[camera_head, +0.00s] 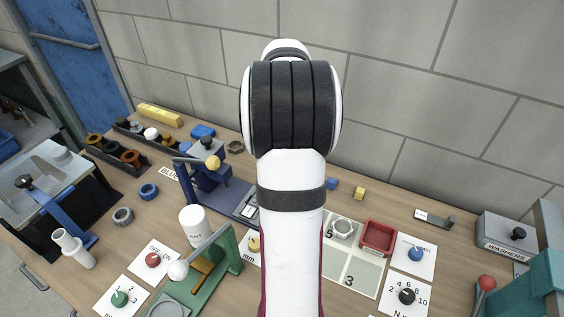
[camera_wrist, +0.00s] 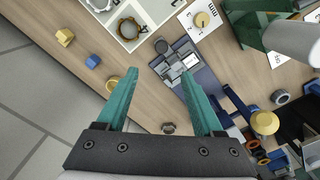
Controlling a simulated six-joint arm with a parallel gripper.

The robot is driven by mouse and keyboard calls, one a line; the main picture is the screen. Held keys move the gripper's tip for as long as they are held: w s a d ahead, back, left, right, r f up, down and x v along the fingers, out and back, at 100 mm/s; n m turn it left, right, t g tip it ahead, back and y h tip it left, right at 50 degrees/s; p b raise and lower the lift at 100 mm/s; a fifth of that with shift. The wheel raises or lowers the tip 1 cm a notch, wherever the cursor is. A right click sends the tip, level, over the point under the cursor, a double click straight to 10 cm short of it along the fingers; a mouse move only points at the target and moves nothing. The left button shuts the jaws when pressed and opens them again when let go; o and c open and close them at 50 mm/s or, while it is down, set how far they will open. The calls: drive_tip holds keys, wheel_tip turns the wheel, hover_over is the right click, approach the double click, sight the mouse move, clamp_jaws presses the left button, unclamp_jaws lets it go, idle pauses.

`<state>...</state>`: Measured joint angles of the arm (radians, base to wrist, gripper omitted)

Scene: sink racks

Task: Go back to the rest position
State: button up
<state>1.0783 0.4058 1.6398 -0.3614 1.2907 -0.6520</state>
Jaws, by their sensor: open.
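My gripper (camera_wrist: 172,100) shows in the wrist view with its two teal fingers spread apart and nothing between them. It is above the wooden bench, near the blue clamp fixture (camera_wrist: 186,76). In the head view my arm rises through the middle and hides part of the bench; the gripper itself is hidden there.
A grey washers box (camera_head: 506,234) stands at right. A block wall (camera_head: 420,80) closes the back.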

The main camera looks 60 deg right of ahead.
drive_tip(key=w+a+r+n+t, duration=0.1)
drive_tip(key=w+a+r+t, duration=0.15)
drive_tip(key=a, duration=0.75)
drive_tip(key=w+a+r+n+t, duration=0.1)
drive_tip(key=w+a+r, duration=0.25)
drive_tip(key=a, duration=0.65)
drive_tip(key=w+a+r+n+t, duration=0.2)
drive_tip(key=a+r, duration=0.2)
drive_tip(key=a, duration=0.6)
drive_tip(key=s+a+t+y, duration=0.2)
drive_tip(key=s+a, duration=0.2)
drive_tip(key=a, duration=0.5)
drive_tip(key=s+f+g, duration=0.7)
drive_tip(key=s+f, duration=0.1)
drive_tip(key=s, duration=0.2)
drive_tip(key=shift+s+a+m+g, duration=0.2)
drive_tip(key=shift+s+m+g, duration=0.05)
drive_tip(key=shift+m+g, duration=0.1)
